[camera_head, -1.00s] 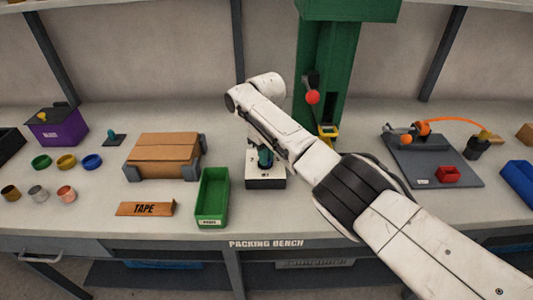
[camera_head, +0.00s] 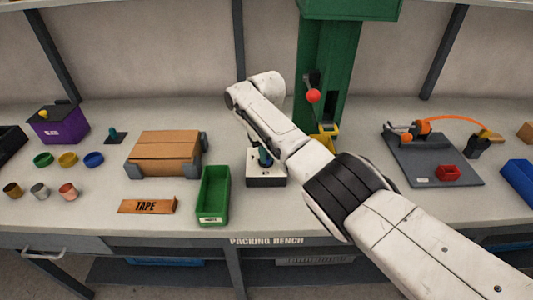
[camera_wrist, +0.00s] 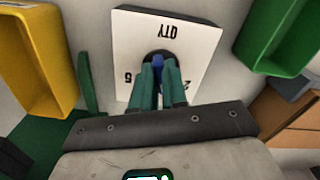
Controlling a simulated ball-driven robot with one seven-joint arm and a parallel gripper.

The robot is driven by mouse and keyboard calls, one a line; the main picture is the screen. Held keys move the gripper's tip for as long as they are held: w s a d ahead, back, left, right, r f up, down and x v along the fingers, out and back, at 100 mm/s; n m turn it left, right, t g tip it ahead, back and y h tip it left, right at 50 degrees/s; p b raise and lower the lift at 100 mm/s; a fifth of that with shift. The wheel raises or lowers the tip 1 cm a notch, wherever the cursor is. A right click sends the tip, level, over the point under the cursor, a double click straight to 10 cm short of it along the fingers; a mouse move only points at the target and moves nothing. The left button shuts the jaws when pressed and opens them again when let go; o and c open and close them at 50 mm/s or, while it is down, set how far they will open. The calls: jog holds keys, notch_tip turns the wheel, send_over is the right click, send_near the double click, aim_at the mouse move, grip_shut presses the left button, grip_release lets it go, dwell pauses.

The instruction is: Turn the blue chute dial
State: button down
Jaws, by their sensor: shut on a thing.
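The blue dial (camera_wrist: 158,62) sits on a white box (camera_wrist: 200,40) marked QTY, with numbers around the dial. In the wrist view, the teal fingers of my gripper (camera_wrist: 159,75) are on either side of the dial and shut on it. In the head view, my gripper (camera_head: 265,158) points down onto the white box (camera_head: 266,182) on the bench. There the dial is mostly hidden by the fingers and the wrist.
A green bin (camera_head: 213,197) stands close left of the white box. A brown carton (camera_head: 164,153) lies farther left. A green column (camera_head: 324,75) with a red-knobbed lever and a yellow tray (camera_head: 327,138) stand behind my arm. A grey board (camera_head: 432,158) is to the right.

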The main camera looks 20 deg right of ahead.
jog(key=c, duration=1.2)
grip_release()
jog(key=shift+o, duration=0.2)
notch_tip(320, 180, up, 11)
jog(key=shift+f, duration=0.15)
